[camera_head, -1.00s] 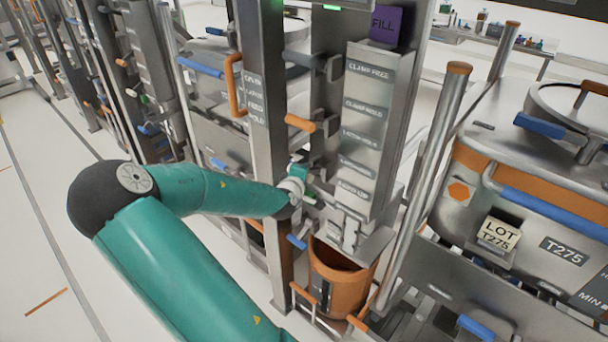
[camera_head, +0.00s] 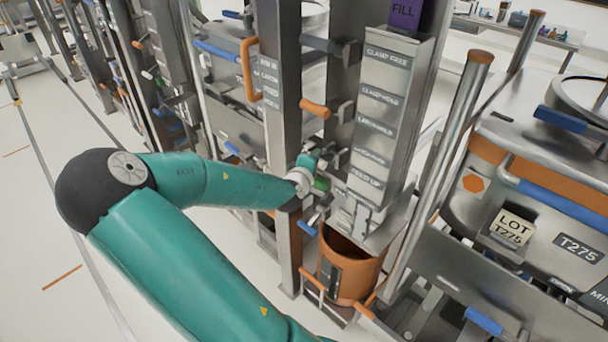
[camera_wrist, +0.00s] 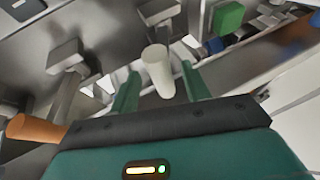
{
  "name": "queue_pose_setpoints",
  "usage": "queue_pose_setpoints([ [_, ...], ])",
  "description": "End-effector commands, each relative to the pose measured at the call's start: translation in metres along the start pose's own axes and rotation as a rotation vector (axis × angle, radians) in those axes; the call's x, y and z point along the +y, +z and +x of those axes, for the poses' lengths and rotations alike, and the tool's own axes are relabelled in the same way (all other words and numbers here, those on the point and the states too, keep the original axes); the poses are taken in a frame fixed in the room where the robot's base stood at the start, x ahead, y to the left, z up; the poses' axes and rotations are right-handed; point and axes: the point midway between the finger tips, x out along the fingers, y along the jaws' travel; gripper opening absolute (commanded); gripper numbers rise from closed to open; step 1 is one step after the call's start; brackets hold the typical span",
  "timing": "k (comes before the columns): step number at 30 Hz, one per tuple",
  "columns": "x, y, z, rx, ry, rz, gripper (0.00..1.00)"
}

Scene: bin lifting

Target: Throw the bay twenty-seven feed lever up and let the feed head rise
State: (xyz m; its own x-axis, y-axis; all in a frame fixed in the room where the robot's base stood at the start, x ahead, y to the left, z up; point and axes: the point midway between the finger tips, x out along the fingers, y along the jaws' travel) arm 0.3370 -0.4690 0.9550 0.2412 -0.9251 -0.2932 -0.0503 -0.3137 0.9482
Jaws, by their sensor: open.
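My gripper (camera_wrist: 158,80) is open in the wrist view, its two teal fingers on either side of a white lever handle (camera_wrist: 158,70). I cannot tell whether they touch it. I cannot read which label belongs to this handle, so I cannot tell if it is the feed lever. In the head view my gripper (camera_head: 308,165) is at the lever column, and the white handle is hidden there. A label plate (camera_head: 367,176) low on the column seems to read FEED UP. An orange bucket (camera_head: 352,275) stands below; the feed head is not clearly identifiable.
A green handle (camera_wrist: 229,15) lies beyond the gripper in the wrist view, and an orange handle (camera_wrist: 35,128) is at its left. In the head view, a blue handle (camera_head: 308,226) sits below my gripper and an orange one (camera_head: 314,108) above. A steel post (camera_head: 283,130) stands close left.

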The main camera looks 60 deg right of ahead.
Motion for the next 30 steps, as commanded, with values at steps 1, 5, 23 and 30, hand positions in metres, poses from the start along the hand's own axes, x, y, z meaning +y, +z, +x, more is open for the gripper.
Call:
queue_pose_setpoints([
  [1, -0.001, -0.001, -0.009, 0.003, -0.001, 0.0, 0.47],
  [5, -0.001, -0.001, -0.028, 0.003, -0.001, 0.0, 0.47],
  [23, 0.0, -0.001, -0.095, 0.002, 0.0, -0.001, 0.47],
  [30, 0.0, 0.001, -0.1, 0.0, 0.0, 0.0, 0.47],
])
